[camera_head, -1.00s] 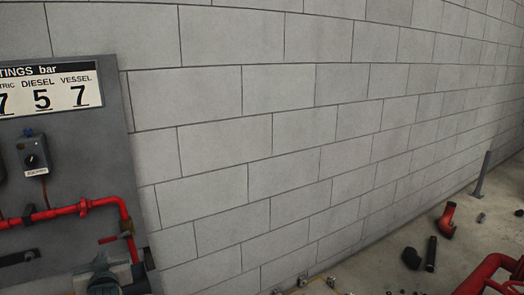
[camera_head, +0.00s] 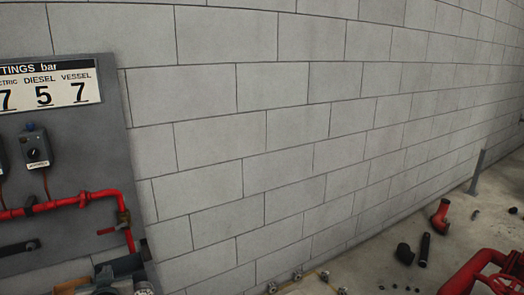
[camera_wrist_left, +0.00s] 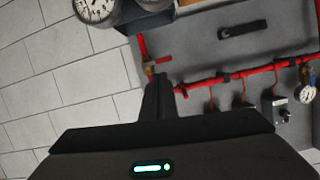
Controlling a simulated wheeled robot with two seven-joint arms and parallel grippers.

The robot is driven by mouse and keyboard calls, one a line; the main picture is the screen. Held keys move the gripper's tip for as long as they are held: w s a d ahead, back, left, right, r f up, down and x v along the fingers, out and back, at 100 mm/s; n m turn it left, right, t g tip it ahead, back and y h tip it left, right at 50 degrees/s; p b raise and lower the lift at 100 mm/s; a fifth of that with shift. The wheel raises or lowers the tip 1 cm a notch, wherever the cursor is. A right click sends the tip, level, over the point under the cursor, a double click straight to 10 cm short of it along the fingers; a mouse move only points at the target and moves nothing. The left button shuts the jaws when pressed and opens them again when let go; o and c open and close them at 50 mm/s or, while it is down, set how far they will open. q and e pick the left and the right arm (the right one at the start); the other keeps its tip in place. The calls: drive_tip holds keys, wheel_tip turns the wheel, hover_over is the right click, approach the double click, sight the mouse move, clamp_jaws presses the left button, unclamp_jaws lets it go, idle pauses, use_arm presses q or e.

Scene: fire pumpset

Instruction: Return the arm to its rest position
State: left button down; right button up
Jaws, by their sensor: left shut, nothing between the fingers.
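My left gripper (camera_wrist_left: 158,82) shows in the left wrist view, its dark fingers together and empty. It points toward the grey panel (camera_wrist_left: 225,60) with red pipes (camera_wrist_left: 230,76). I cannot tell from this view whether the fingertips touch anything. My right gripper is not in view.
In the head view, the panel (camera_head: 70,150) carries a pressure sign (camera_head: 45,88), a rotary switch (camera_head: 34,148) and a red pipe (camera_head: 85,197). A block wall (camera_head: 290,130) fills the middle. Red (camera_head: 440,217) and black (camera_head: 425,248) fittings lie on the floor at right.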

use_arm(q)
drive_tip(key=s+d+f+m+g+h, duration=0.2)
drive_tip(key=s+d+f, duration=0.4)
drive_tip(key=s+f, duration=0.3)
drive_tip(key=s+d+f+m+g+h, duration=0.25)
drive_tip(key=s+d+f, duration=0.35)
drive_tip(key=s, duration=0.5)
drive_tip(key=s+d+f+m+g+h, duration=0.1)
drive_tip(key=s+d+f, duration=0.15)
drive_tip(key=s, duration=0.45)
drive_tip(key=s+d+f+m+g+h, duration=0.1)
drive_tip(key=s+d+f+g, duration=0.15)
drive_tip(key=s, duration=0.45)
drive_tip(key=s+d+f+g+h, duration=0.1)
drive_tip(key=s+d, duration=0.3)
drive_tip(key=s, duration=0.3)
wheel_tip(320, 180, down, 29)
drive_tip(key=g+b, duration=0.1)
drive_tip(key=b, duration=0.1)
drive_tip(key=s+a+f+g+b, duration=0.1)
drive_tip(key=s+a+f+b, duration=0.1)
drive_tip(key=s+f, duration=1.7)
wheel_tip(320, 180, down, 2)
drive_tip(key=shift+s+a+m, duration=0.15)
drive_tip(key=shift+a+m, duration=0.2)
drive_tip(key=shift+a, duration=0.25)
drive_tip(key=shift+s, duration=0.1)
